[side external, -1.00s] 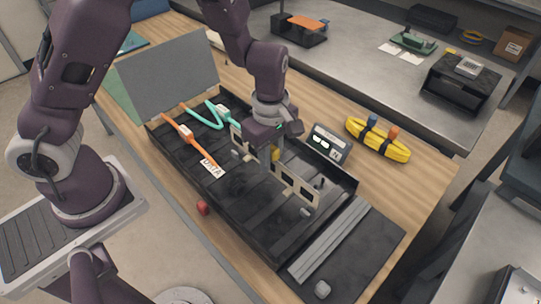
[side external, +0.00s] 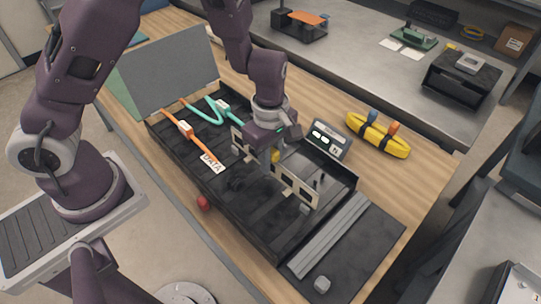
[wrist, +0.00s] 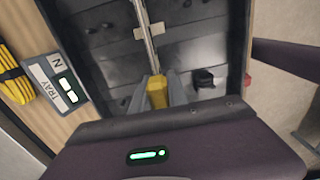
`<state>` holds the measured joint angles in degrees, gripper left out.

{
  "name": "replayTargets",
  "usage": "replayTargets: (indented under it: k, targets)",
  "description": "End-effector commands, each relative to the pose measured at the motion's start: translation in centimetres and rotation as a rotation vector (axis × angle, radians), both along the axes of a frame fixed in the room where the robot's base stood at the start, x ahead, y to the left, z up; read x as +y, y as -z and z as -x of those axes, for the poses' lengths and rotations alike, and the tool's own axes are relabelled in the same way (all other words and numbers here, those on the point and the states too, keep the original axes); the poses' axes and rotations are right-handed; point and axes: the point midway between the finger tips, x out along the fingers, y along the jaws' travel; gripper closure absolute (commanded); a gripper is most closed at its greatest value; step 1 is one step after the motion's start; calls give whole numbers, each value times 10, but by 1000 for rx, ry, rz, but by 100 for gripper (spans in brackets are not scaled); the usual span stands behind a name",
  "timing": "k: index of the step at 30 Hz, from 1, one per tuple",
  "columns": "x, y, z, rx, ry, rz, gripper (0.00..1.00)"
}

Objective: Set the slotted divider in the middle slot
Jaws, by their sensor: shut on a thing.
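The slotted divider (side external: 297,188) is a thin beige panel with rectangular openings. It stands upright across the black tray (side external: 262,232). Its yellow grip tab (side external: 275,157) is between the fingers of my gripper (side external: 269,160), which is shut on it. In the wrist view the divider (wrist: 147,35) shows nearly edge-on as a pale strip, with the yellow tab (wrist: 157,92) between the fingertips (wrist: 158,97). I cannot tell whether its lower edge is seated in the middle slot; the slot is hidden beneath it.
An orange cable (side external: 197,143) with a DATA tag and a teal cable (side external: 231,113) lie at the tray's left end. A raised grey panel (side external: 168,72) stands behind them. A label display (side external: 329,139) and yellow coiled cable (side external: 378,139) are right of the tray.

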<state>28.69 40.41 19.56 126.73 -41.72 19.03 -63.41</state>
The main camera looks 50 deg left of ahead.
Motion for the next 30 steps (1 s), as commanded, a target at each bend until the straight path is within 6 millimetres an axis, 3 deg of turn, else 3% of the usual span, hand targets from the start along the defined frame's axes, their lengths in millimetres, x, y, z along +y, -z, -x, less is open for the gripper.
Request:
replayTargets:
  k: [27, 28, 30]
  targets:
    - [0, 19, 0, 0, 1, 0, 100]
    - [0, 19, 0, 0, 1, 0, 76]
    - [0, 19, 0, 0, 1, 0, 63]
